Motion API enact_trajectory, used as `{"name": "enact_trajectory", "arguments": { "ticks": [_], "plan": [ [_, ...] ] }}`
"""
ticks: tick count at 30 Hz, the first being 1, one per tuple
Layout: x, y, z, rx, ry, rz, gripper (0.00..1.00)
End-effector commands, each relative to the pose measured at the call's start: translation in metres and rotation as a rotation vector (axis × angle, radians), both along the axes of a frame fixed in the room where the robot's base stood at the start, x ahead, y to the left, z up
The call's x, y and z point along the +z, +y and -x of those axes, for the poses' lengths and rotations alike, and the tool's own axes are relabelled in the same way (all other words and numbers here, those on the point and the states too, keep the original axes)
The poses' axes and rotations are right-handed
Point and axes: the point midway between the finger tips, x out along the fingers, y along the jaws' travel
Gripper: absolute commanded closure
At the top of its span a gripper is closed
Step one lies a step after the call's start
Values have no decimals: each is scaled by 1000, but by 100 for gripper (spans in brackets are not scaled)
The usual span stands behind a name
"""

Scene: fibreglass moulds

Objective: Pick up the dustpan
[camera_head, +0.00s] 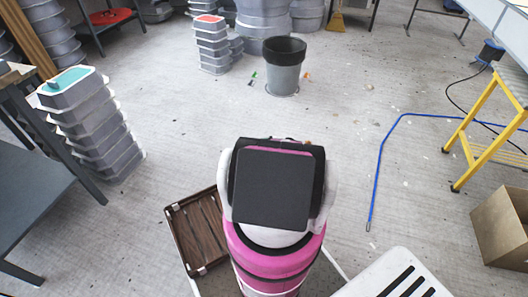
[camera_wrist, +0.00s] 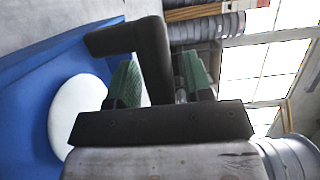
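I cannot make out a dustpan for certain in either view. My gripper (camera_wrist: 158,78) shows in the wrist view, with two green textured pads standing well apart above its black base. A dark L-shaped bar (camera_wrist: 152,55) stands between the pads in the picture, with a narrow gap beside it. I cannot tell what this bar belongs to, or whether it lies between the fingers or beyond them. My gripper does not show in the head view.
A dark bin (camera_head: 284,67) stands on the open floor. Stacked grey moulds (camera_head: 93,125) stand at left beside a dark table (camera_head: 30,180). A blue hose (camera_head: 381,160), yellow trestle (camera_head: 480,130) and cardboard box (camera_head: 503,228) are at right. A broom (camera_head: 336,22) is far back.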

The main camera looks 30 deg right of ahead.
Motion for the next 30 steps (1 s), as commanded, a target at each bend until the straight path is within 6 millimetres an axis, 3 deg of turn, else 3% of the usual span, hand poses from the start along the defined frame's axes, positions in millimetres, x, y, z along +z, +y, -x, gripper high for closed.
{"name": "enact_trajectory", "arguments": {
  "ticks": [1, 3, 4, 20, 30],
  "plan": [
    [0, 0, 0, 0, 0, 0, 71],
    [0, 0, 0, 0, 0, 0, 94],
    [0, 0, 0, 0, 0, 0, 100],
    [8, 0, 0, 0, -1, 1, 100],
    [47, 5, 6, 1, -1, -1, 100]
  ]
}}
